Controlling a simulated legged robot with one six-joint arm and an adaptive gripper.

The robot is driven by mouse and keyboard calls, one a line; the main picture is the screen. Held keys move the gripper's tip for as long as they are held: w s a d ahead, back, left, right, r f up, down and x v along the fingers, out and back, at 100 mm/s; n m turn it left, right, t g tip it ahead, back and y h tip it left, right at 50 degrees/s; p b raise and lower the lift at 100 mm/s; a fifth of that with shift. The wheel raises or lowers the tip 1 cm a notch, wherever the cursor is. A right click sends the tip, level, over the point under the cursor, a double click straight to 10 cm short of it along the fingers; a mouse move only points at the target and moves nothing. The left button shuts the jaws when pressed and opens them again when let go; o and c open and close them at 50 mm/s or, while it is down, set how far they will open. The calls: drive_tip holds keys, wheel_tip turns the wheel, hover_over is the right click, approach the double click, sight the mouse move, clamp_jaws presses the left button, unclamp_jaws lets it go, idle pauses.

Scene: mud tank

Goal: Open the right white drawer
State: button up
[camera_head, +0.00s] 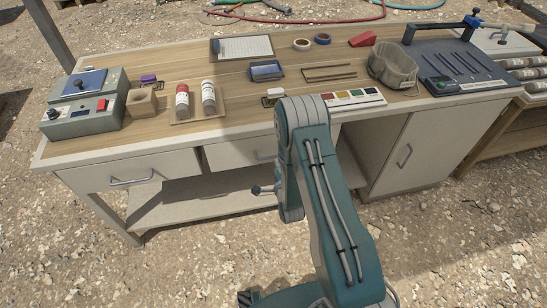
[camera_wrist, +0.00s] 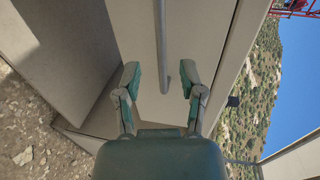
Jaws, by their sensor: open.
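The right white drawer (camera_head: 228,153) is in the bench front, left of the cabinet door, and looks shut. My arm hides its right part in the head view. In the wrist view, the pale drawer front (camera_wrist: 205,40) fills the middle, turned sideways. Its grey bar handle (camera_wrist: 163,45) runs down the picture. My gripper (camera_wrist: 161,85) is open, with one green-tipped finger on each side of the handle's lower end. No finger visibly touches the bar. In the head view my gripper is hidden behind the arm.
The left drawer (camera_head: 118,171) has its own bar handle. A cabinet door (camera_head: 386,155) stands right of my arm. A low shelf (camera_head: 195,203) lies under the drawers.

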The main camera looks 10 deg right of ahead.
sight(273, 156)
drive_tip(key=x, duration=0.6)
drive_tip(key=shift+w, duration=0.1)
clamp_jaws()
